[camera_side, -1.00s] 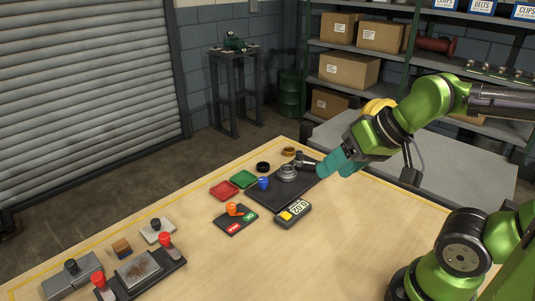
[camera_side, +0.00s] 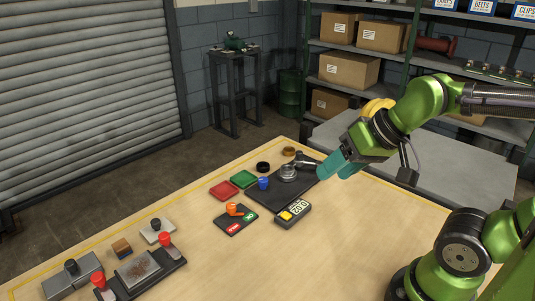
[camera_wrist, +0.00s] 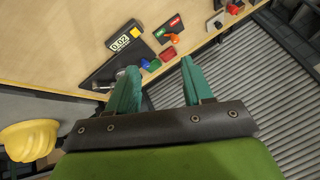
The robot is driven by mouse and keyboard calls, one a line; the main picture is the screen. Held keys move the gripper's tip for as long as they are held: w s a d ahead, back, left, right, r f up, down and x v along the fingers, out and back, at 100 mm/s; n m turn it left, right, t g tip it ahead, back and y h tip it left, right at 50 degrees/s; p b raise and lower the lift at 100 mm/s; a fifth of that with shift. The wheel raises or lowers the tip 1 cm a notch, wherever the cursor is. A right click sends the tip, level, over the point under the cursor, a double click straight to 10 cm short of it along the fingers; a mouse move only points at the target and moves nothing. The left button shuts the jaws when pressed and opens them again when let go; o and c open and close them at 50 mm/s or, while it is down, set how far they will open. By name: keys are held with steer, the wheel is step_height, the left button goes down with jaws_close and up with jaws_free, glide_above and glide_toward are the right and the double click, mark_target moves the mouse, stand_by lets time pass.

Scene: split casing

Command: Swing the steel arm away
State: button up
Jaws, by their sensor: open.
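The steel arm (camera_side: 306,161) lies above the back end of a dark base plate (camera_side: 262,198), beside a round metal ring (camera_side: 288,172). It has a dark block at one end. My gripper (camera_side: 336,166) has teal fingers and is open, just right of the steel arm in the side view. I see nothing held in it. In the wrist view, the open fingers of my gripper (camera_wrist: 157,76) point toward the table. There the left finger covers part of the metal fixture.
A display box (camera_side: 293,214) stands in front of the plate. A clamp fixture (camera_side: 140,268) sits at front left. The table's right middle is clear.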

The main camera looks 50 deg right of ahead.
steer(key=w+d+m+g+h, duration=0.1)
steer(key=w+d+m+g, duration=0.15)
steer(key=w+d, duration=0.8)
steer(key=m+g, duration=0.2)
steer(key=g, duration=0.3)
glide_above(299, 152)
steer(key=shift+f, duration=0.5)
steer(key=shift+t+h, duration=0.25)
steer(key=shift+h, duration=0.15)
step_height(299, 152, down, 16)
steer(key=shift+d+f, duration=0.1)
steer(key=shift+f, duration=0.1)
steer(key=shift+c, duration=0.5)
jaws_close()
